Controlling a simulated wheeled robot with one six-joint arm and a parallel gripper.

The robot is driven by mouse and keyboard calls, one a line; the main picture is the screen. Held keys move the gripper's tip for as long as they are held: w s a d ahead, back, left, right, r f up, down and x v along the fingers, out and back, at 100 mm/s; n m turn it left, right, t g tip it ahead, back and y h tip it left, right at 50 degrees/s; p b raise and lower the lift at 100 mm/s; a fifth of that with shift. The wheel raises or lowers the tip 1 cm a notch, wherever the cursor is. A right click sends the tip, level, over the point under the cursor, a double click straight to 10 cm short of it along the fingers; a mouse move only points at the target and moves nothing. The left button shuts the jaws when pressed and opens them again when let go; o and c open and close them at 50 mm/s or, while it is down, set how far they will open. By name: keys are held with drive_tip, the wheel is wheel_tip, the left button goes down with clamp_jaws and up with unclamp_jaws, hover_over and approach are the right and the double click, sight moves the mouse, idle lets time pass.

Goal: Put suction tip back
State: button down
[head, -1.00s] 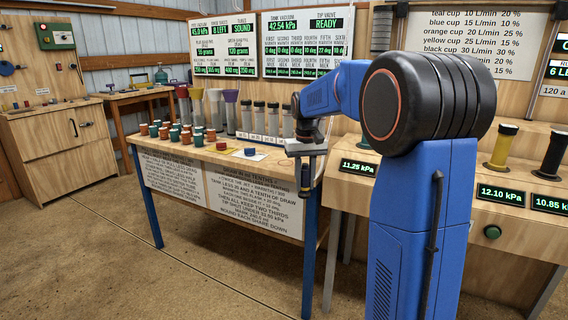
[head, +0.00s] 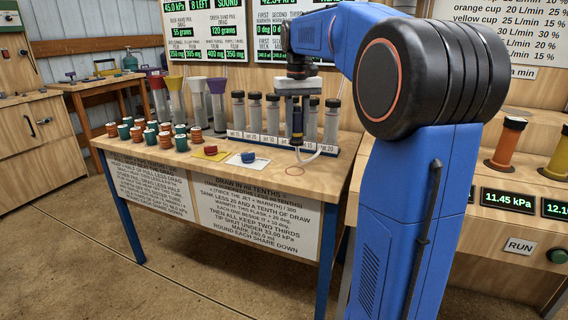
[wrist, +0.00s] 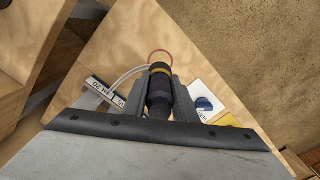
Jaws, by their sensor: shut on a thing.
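My gripper (head: 297,112) is shut on the suction tip (wrist: 159,92), a dark cylinder with a yellow band. It hangs roughly upright over the table's right part, in front of the tube rack. A pale hose (head: 315,155) runs from it toward the rack, and it also shows in the wrist view (wrist: 122,78). A thin red ring (head: 290,170) is marked on the bare table top below. In the wrist view the ring (wrist: 161,52) shows just past the tip's end. I cannot tell the exact height of the tip above the table.
A rack of several grey tubes (head: 255,112) stands behind the tip. A blue knob (head: 248,157) on a white plate and a red knob (head: 210,150) on a yellow plate lie to the left, beside several red and green cups (head: 166,140). The table front right is clear.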

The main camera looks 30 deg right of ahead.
drive_tip(key=shift+w+f, duration=0.1)
drive_tip(key=shift+w, duration=0.15)
drive_tip(key=shift+f, duration=4.75)
drive_tip(key=shift+f, duration=0.1)
drive_tip(key=c, duration=1.4)
unclamp_jaws()
drive_tip(key=shift+c, duration=0.2)
wheel_tip(320, 180, up, 12)
drive_tip(key=shift+r, duration=0.1)
